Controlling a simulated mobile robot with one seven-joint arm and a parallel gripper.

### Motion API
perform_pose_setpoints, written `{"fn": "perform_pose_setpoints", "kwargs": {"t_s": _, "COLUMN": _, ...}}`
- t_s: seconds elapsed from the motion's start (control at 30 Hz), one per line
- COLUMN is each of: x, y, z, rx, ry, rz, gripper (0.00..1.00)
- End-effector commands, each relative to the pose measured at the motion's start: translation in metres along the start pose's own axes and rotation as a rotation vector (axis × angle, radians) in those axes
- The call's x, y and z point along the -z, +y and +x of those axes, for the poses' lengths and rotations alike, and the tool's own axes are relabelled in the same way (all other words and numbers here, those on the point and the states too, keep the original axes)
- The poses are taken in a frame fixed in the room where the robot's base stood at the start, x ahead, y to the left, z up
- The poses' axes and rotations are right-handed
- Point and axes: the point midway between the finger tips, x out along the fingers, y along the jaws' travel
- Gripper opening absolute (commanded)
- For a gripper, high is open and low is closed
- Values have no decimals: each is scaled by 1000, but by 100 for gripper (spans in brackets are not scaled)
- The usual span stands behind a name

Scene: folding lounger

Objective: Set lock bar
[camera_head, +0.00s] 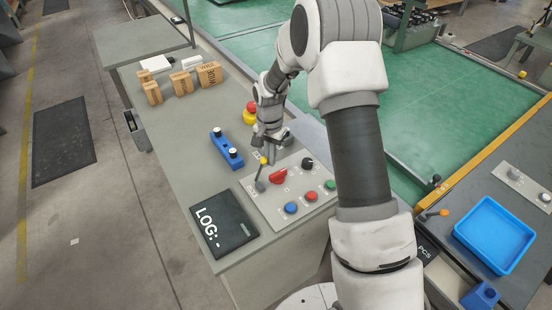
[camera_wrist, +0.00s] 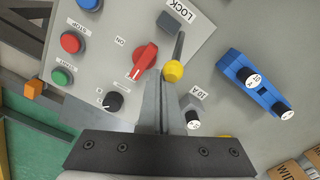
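The lock bar is a thin dark lever with a yellow ball (camera_head: 264,160) on its end, rising from a grey base at the left of the control panel (camera_head: 252,198). In the wrist view the yellow ball (camera_wrist: 173,71) is at the tips of my gripper, and the lever's base lies beside the "LOCK" label (camera_wrist: 179,10). My gripper (camera_head: 275,165) points down over the panel, just right of the ball. In the wrist view my fingers (camera_wrist: 158,80) look closed together, with the ball beside them rather than between them. Whether they touch the ball is unclear.
A red rotary switch (camera_head: 278,176), a black knob (camera_head: 307,163) and several coloured buttons are close by on the panel. A blue block with two knobs (camera_head: 226,149), a red emergency button (camera_head: 251,111) and a black log tablet (camera_head: 223,222) sit around it. Wooden blocks stand farther back.

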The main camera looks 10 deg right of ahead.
Motion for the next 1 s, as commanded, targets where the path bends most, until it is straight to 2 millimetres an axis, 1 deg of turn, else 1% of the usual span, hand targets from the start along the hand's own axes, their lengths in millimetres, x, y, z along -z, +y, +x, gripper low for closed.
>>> {"fn": "perform_pose_setpoints", "kwargs": {"t_s": 0.2, "x": -5, "y": -4, "z": -5, "rx": 1, "ry": 3, "rz": 0, "gripper": 0}}
{"fn": "perform_pose_setpoints", "kwargs": {"t_s": 0.67, "x": -6, "y": -5, "z": -7, "rx": 2, "ry": 6, "rz": 1, "gripper": 0}}
{"fn": "perform_pose_setpoints", "kwargs": {"t_s": 1.0, "x": -17, "y": -11, "z": -8, "rx": 2, "ry": 5, "rz": 0, "gripper": 0}}
